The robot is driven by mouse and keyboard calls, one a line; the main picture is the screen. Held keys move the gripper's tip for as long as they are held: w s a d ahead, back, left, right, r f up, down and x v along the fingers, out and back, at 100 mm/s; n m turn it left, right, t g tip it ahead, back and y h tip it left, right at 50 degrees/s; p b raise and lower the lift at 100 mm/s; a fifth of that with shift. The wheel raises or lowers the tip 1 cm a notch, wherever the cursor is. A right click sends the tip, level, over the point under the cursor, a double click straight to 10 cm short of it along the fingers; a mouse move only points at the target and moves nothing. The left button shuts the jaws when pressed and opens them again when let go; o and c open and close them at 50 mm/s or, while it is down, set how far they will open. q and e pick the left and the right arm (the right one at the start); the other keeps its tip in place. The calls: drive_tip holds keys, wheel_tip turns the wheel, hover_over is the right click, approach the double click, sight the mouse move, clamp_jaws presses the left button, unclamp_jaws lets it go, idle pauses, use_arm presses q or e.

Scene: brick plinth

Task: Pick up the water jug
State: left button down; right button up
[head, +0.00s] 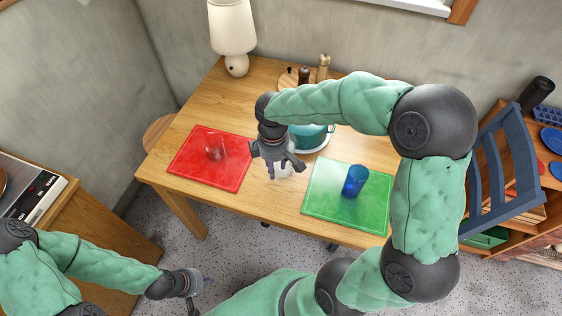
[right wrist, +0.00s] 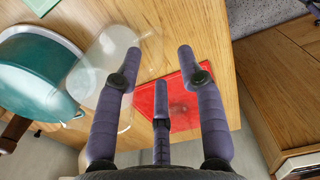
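The water jug is clear and see-through, and in the right wrist view the jug (right wrist: 98,62) stands on the table beside the teal pot. In the head view only a pale part of the jug (head: 284,172) shows below my right gripper, which hides the rest. My right gripper (head: 286,165) is over the table between the two mats. Its fingers are spread open in the wrist view (right wrist: 160,65), with one finger overlapping the jug's handle side; I cannot tell if it touches. My left gripper (head: 196,287) hangs low left of the table, its fingers too small to read.
A teal pot (head: 308,135) stands behind the right gripper. A clear glass (head: 215,149) is on the red mat (head: 190,163); a blue cup (head: 355,181) is on the green mat (head: 322,205). A lamp (head: 233,30) and mills (head: 323,66) stand at the back. A blue chair (head: 495,170) is at right.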

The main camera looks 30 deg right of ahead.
sight(276, 177)
drive_tip(key=shift+s+d+f+b, duration=0.1)
drive_tip(key=shift+f+b, duration=0.65)
drive_tip(key=shift+f, duration=0.85)
drive_tip(key=shift+s+f+b, duration=0.1)
drive_tip(key=shift+f+b, duration=0.65)
drive_tip(key=shift+f, duration=0.85)
drive_tip(key=shift+r, duration=0.1)
clamp_jaws()
drive_tip(key=shift+w, duration=0.15)
